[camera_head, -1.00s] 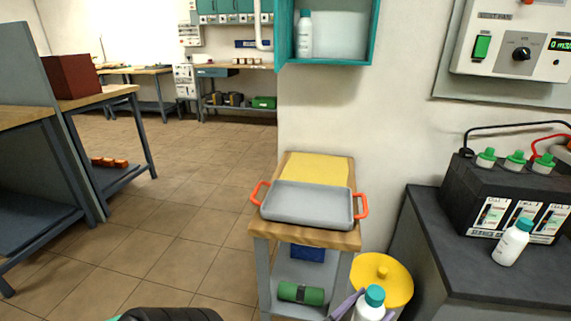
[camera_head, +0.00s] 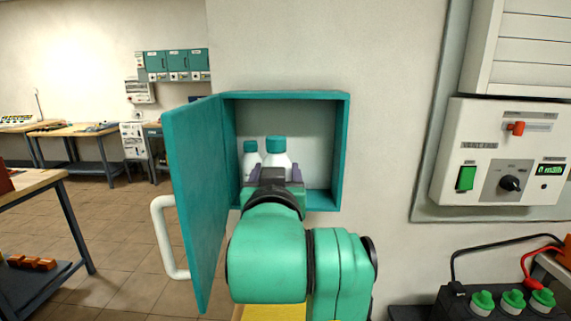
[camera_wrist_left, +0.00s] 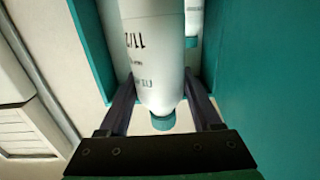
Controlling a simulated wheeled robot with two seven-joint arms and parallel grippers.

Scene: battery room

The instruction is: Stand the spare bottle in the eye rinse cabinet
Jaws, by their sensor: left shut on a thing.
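The eye rinse cabinet (camera_head: 344,150) is a teal wall box with its door (camera_head: 195,205) swung open to the left. My left gripper (camera_head: 274,174) reaches into its opening, shut on the spare bottle (camera_head: 277,157), white with a teal cap. In the left wrist view the two fingers flank this bottle (camera_wrist_left: 155,70), whose cap points toward the lower edge of the picture. Another white bottle (camera_head: 250,161) stands in the cabinet, left of the held one; part of it shows in the wrist view (camera_wrist_left: 193,20). My gripper hides the held bottle's base, so I cannot tell whether it touches the cabinet floor. My right gripper is out of view.
The door's white handle (camera_head: 165,238) sticks out at the left. A control panel (camera_head: 500,155) hangs on the wall at the right, above a battery with green caps (camera_head: 512,299). The right part of the cabinet (camera_head: 318,165) looks free.

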